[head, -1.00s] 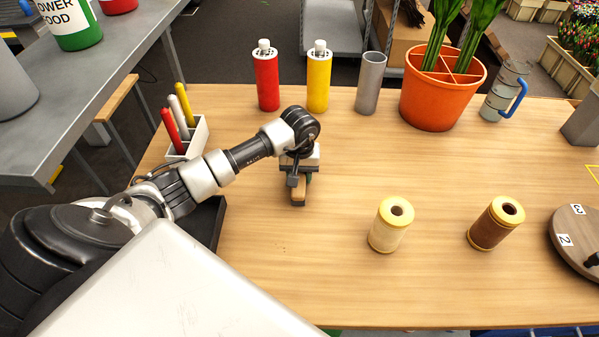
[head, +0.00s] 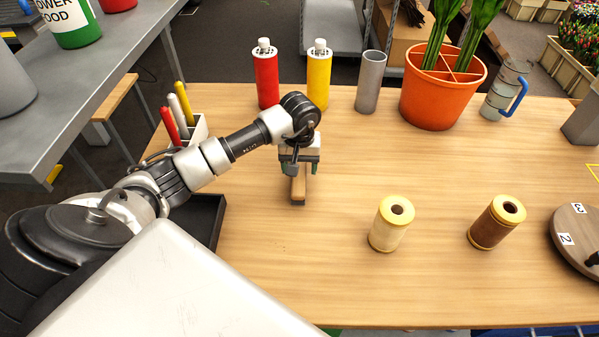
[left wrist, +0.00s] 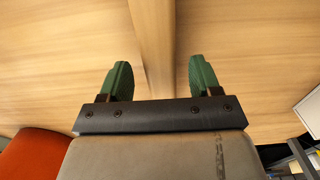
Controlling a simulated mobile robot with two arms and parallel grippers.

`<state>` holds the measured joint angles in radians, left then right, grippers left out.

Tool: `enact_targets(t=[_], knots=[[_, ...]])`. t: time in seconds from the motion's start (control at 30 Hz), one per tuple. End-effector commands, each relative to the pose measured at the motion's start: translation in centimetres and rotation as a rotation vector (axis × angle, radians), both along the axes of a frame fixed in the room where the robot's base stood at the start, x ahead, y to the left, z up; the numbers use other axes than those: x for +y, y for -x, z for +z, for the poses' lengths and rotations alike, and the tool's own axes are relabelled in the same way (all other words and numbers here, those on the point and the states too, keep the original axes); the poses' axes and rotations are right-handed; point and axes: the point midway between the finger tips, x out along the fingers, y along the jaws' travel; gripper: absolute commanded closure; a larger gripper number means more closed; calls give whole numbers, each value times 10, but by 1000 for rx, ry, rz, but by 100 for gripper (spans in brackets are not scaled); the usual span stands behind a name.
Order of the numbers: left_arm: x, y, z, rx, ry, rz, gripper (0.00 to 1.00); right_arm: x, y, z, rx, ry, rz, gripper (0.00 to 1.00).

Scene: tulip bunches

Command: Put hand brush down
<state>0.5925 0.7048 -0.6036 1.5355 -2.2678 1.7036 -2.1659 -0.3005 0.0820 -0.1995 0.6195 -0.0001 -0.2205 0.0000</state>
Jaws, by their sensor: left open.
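The hand brush (head: 298,189), with a light wooden top, rests on the wooden table (head: 330,285), left of the yellow spool. My left gripper (head: 299,168) is over its far part, with the two green fingers apart on either side of it. In the left wrist view, the wooden brush (left wrist: 152,40) runs between the open fingers (left wrist: 162,78) and touches neither. My gripper hides the far end of the brush in the head view. My right gripper is not in view.
A cream spool (head: 391,224) and a brown spool (head: 496,222) stand to the right. Red (head: 267,78) and yellow (head: 318,78) bottles, a grey tube (head: 369,84) and an orange pot (head: 440,95) stand behind. A black tray (head: 206,222) and a marker holder (head: 197,134) are left.

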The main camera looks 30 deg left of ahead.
Motion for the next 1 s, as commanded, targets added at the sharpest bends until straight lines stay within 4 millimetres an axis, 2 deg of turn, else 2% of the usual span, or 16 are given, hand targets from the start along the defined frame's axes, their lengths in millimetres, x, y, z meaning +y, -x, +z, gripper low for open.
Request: enact_targets(t=[0.03,0.2,0.4,0.6,1.0], knots=[[1,-2,12,-6,-4,-1,37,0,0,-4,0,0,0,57],[1,-1,49,-5,-3,0,37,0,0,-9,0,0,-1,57],[0,-1,79,-3,-2,1,37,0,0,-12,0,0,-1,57],[0,0,89,0,-1,0,37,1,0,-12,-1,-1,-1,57],[0,0,89,1,-1,0,37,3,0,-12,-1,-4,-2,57]])
